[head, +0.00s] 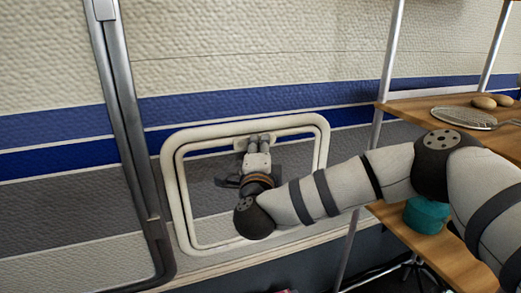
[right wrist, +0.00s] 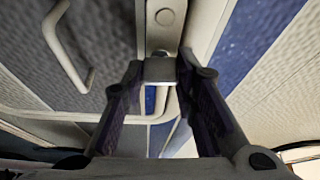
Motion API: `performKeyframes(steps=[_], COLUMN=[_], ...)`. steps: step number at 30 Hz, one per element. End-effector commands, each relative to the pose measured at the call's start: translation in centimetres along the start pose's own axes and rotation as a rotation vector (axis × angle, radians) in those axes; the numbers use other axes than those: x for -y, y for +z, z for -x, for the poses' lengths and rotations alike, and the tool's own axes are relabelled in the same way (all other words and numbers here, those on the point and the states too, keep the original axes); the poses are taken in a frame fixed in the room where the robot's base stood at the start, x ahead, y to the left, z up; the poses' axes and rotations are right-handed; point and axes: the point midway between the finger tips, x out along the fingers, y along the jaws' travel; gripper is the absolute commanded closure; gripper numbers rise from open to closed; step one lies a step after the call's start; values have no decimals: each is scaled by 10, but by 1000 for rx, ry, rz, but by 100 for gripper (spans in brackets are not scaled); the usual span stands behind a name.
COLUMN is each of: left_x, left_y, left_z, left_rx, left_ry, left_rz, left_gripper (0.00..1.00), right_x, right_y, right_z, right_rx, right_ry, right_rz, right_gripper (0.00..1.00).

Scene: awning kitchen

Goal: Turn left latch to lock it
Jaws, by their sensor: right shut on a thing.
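A cream-framed hatch (head: 182,190) is set in the striped trailer wall in the head view. My right gripper (head: 257,142) reaches to the top edge of its frame, where the latch sits. In the right wrist view, the fingers of my right gripper (right wrist: 160,72) close around the small grey metal latch (right wrist: 160,68), which lies between the fingertips. In the head view the gripper largely covers the latch, so its exact angle is hard to tell. My left gripper is not in view.
A metal-framed rack with wooden shelves (head: 401,107) stands at the right, holding a strainer (head: 463,119), round brown items (head: 484,102) and a teal container (head: 427,215). A grey metal trim post (head: 122,100) runs down the wall left of the hatch.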

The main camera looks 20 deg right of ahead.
Motion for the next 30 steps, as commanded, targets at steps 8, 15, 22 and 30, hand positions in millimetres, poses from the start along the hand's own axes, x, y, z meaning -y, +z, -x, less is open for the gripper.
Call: performKeyframes(steps=[8,15,22,30], left_x=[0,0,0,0], left_y=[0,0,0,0], left_z=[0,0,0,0], left_rx=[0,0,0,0], left_ry=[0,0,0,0], left_rz=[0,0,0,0], left_gripper=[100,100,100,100], right_x=[0,0,0,0], right_y=[1,2,2,1], right_z=[0,14,76,118], right_rx=[2,6,9,4], right_ry=[0,1,2,1], right_rz=[1,0,1,1], right_gripper=[53,53,53,53])
